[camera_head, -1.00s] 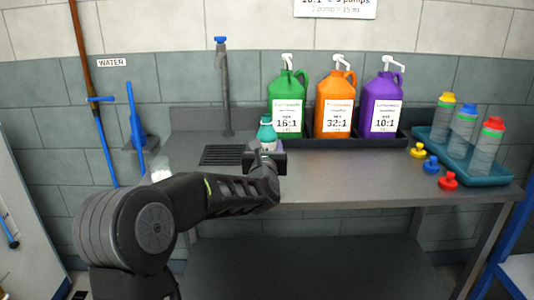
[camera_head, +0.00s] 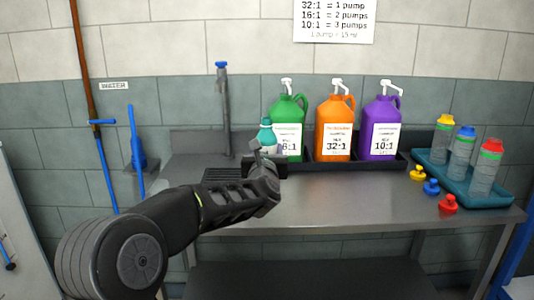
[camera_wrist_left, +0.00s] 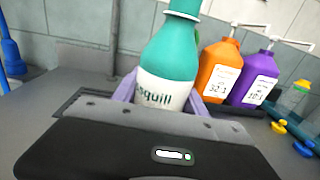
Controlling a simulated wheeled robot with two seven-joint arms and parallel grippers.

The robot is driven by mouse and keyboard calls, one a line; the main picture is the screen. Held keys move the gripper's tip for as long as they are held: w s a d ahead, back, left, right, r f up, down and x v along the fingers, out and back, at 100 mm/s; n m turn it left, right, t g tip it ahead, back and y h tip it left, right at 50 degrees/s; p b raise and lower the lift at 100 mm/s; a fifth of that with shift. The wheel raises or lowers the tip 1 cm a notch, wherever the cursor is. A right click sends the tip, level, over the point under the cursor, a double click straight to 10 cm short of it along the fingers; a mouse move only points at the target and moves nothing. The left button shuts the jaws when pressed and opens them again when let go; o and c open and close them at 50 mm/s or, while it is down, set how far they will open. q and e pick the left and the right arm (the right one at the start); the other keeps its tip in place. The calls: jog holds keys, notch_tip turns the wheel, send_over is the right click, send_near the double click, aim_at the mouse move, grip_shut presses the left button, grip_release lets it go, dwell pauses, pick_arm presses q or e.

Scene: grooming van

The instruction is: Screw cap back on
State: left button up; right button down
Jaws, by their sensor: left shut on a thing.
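A teal bottle (camera_head: 266,135) with a white label band is held upright, slightly tilted, in front of the green jug. In the left wrist view the bottle (camera_wrist_left: 172,55) stands between lilac fingers, its label ending in "quill", its top cut off by the frame edge. My left gripper (camera_head: 267,153) is shut on this bottle over the counter. Small yellow (camera_head: 417,173), blue (camera_head: 431,187) and red (camera_head: 448,203) caps with knobs lie loose on the counter at the right. My right gripper is not in view.
Green (camera_head: 287,112), orange (camera_head: 334,130) and purple (camera_head: 381,128) pump jugs stand in a black rack along the wall. A blue tray (camera_head: 490,201) at the right holds three clear bottles. A tap (camera_head: 223,100) and drain grate are at the left. The counter's middle (camera_head: 345,187) is clear.

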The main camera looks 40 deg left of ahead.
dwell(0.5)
pick_arm(q)
jog(key=o, duration=0.9)
grip_shut()
